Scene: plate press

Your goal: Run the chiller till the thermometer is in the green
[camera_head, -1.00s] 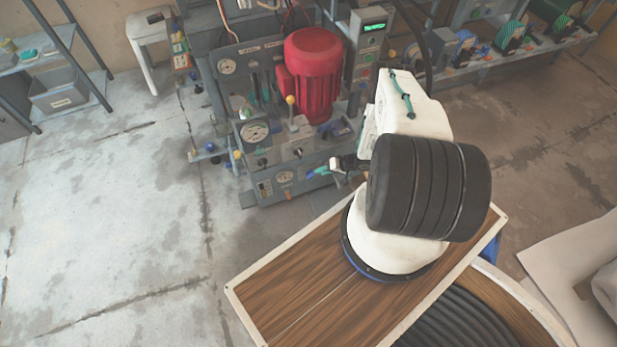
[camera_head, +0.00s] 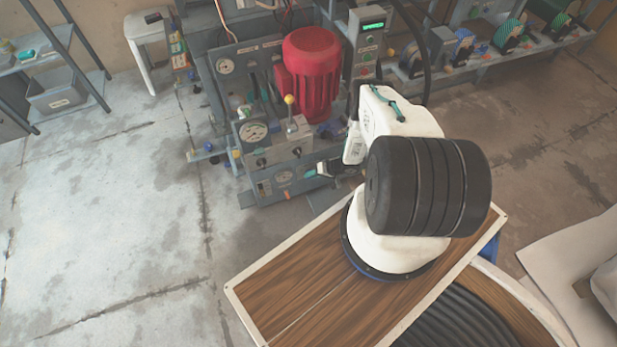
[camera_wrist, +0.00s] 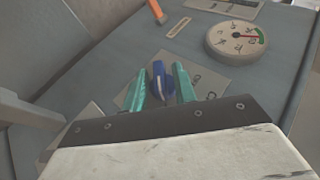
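A round white dial (camera_wrist: 236,38) with a green patch at its right edge lies on a grey panel in the wrist view. Its red needle points right, close to the green; I cannot tell if it is inside. A blue knob (camera_wrist: 160,82) sits on a pale plate (camera_wrist: 205,80) with markings. My gripper (camera_wrist: 161,88) has its two teal fingers on either side of the knob, with narrow gaps visible. In the head view my gripper (camera_head: 324,169) is at the low front panel of the machine, right of a small dial (camera_head: 284,177). The knob is not clear there.
A red motor (camera_head: 311,75) stands on the machine behind the panel. A larger gauge (camera_head: 254,131) and a yellow-topped lever (camera_head: 290,101) sit above my gripper. A control box (camera_head: 366,40) with a green display stands behind. The floor at left is clear.

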